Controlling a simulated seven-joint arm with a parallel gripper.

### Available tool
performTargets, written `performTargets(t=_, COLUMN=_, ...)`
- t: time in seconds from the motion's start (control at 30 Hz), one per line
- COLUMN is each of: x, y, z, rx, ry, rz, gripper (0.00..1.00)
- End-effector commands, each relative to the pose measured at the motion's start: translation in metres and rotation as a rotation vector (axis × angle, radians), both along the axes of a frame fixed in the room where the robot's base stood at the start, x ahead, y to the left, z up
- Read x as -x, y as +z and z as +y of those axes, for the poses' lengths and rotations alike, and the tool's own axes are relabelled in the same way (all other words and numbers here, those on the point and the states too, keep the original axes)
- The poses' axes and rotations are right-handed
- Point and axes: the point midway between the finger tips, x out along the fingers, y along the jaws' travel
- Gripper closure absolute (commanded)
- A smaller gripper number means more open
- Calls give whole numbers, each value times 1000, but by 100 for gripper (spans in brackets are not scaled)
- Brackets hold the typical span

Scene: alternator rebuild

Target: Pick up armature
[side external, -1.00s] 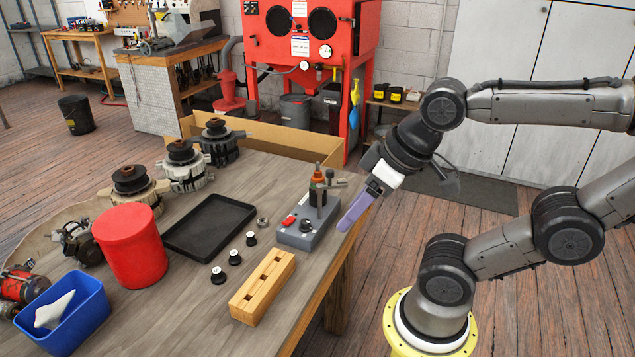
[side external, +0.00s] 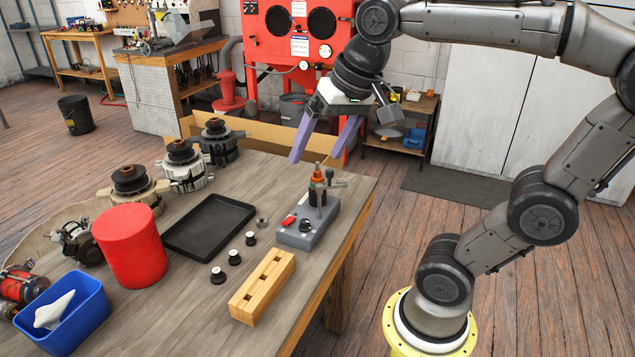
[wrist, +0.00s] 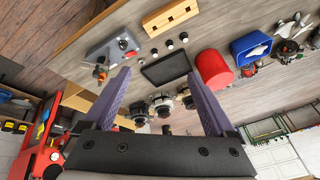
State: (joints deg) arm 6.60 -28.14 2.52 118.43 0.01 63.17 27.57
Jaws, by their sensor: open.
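What looks like the armature (side external: 317,187), a small upright part with an orange-copper top and a dark body, stands in a grey test fixture (side external: 297,238) near the table's right edge. Metal posts of the fixture partly hide it. My gripper (side external: 320,158) is open and empty, its two purple fingers pointing down above the armature's top in the side view. In the wrist view, the fingers (wrist: 157,75) are spread wide. The armature (wrist: 100,73) shows there just left of the left finger, and the fixture (wrist: 108,50) above it.
A black tray (side external: 165,247), small black knobs (side external: 234,257) and a wooden block (side external: 248,308) lie left of and in front of the fixture. A red canister (side external: 130,250), blue bin (side external: 88,325) and several alternator parts (side external: 184,165) stand farther left.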

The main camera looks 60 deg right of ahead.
Motion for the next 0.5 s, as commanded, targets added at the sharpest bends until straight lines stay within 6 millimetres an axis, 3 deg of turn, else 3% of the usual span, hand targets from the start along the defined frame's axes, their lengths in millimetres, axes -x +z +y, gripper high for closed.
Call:
performTargets(t=0.13, x=-53, y=11, z=-40, rx=-62, ry=-237, rz=70, gripper=9)
performTargets(t=0.27, x=-93, y=6, z=-86, rx=-110, ry=-432, rz=131, gripper=9)
performTargets(t=0.4, x=-126, y=-15, z=-146, rx=-153, ry=-619, rz=198, gripper=9)
performTargets(t=0.5, x=-139, y=-40, z=-190, rx=-178, ry=-724, rz=246, gripper=9)
